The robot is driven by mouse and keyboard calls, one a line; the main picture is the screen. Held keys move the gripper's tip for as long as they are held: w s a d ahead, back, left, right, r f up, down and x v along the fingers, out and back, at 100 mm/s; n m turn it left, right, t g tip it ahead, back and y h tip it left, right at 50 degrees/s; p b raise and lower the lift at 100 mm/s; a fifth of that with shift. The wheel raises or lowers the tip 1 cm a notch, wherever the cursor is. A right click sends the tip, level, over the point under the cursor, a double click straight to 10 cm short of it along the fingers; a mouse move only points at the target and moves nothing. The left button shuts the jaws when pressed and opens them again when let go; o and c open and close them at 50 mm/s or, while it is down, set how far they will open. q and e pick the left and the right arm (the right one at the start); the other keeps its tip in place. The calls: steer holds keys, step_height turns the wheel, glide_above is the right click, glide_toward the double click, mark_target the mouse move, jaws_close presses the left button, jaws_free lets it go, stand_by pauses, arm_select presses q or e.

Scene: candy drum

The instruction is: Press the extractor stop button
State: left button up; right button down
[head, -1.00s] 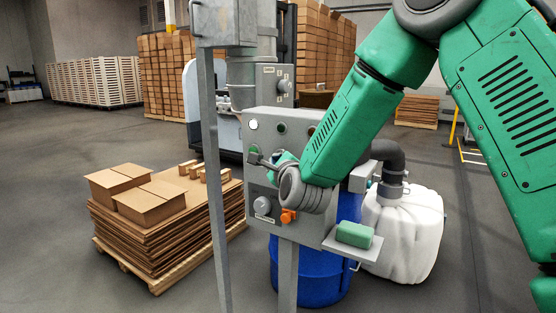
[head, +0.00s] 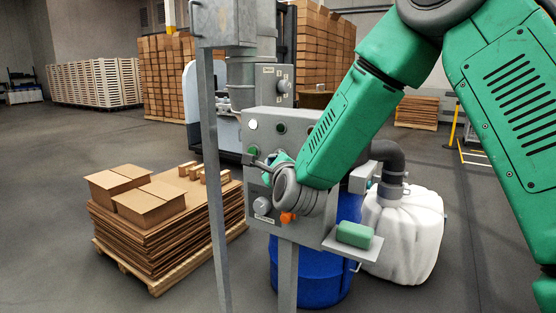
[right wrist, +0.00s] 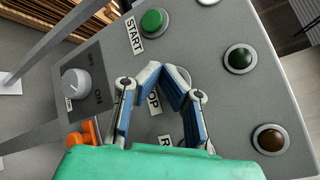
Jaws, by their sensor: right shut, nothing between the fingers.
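The grey control panel (head: 262,180) stands on a post in the middle of the head view and fills much of the right wrist view (right wrist: 215,25). A green button (right wrist: 153,22) is labelled START. A STOP label (right wrist: 153,101) shows partly between my fingers; the stop button itself is mostly or wholly hidden behind them. My right gripper (right wrist: 165,72) is shut and empty, its blue-padded fingers angled together over the panel beside the STOP label. Contact cannot be told. In the head view the right gripper (head: 262,163) is close to the panel face. My left gripper is not in view.
The panel also has a grey knob (right wrist: 76,84), an orange part (right wrist: 82,134), a dark green lamp (right wrist: 240,58) and a brown lamp (right wrist: 270,138). A grey upright (head: 214,190) stands left of it. A small shelf (head: 340,247) holds a green block (head: 354,235).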

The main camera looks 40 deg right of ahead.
steer(key=shift+a, duration=0.15)
steer(key=shift+s+a+b, duration=0.2)
steer(key=shift+s+a, duration=0.1)
steer(key=shift+a, duration=0.45)
steer(key=shift+s+a+b, duration=0.2)
steer(key=shift+s+a, duration=0.15)
steer(key=shift+a, duration=0.4)
steer(key=shift+s+a+b, duration=0.2)
steer(key=shift+s+a, duration=0.1)
steer(key=shift+a, duration=0.45)
